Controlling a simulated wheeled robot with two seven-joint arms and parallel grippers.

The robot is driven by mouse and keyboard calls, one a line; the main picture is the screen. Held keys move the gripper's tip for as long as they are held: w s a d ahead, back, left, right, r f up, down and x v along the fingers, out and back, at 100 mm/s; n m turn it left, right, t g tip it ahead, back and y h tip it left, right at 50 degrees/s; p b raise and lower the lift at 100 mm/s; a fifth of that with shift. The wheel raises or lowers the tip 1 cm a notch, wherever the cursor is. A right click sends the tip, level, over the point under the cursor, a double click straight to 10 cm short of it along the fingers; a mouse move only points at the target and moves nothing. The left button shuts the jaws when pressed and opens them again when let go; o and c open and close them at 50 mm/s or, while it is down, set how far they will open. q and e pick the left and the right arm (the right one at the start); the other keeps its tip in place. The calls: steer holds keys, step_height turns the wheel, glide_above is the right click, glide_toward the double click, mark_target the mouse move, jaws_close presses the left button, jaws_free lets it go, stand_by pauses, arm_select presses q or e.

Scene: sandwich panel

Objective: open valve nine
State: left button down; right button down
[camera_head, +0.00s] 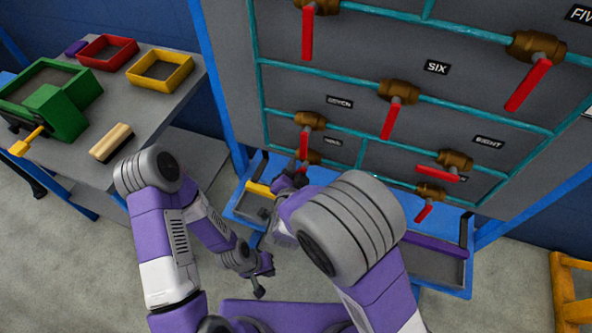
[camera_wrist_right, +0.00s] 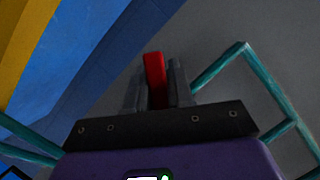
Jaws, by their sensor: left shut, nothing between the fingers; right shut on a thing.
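Valve nine (camera_head: 309,156), a brass body on a teal pipe, sits low on the left of the grey panel, near a small black label (camera_head: 334,141) too blurred to read surely. Its red handle is mostly hidden behind my right gripper (camera_head: 298,172) in the head view. In the right wrist view a red handle (camera_wrist_right: 154,75) stands between the two fingers of the right gripper (camera_wrist_right: 155,88), which is shut on it. My left gripper (camera_head: 258,286) is shut and empty, held low in front of the panel, away from the valves.
Valve seven (camera_head: 310,121) is just above, its red handle hanging down. Valve six (camera_head: 399,92), valve eight (camera_head: 455,159) and another valve (camera_head: 430,191) are to the right. A blue tray shelf (camera_head: 430,284) runs below. A workbench (camera_head: 190,85) with bins stands left.

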steer(key=c, duration=1.1)
jaws_free()
steer(key=shift+p+v, duration=1.05)
steer(key=shift+v, duration=2.75)
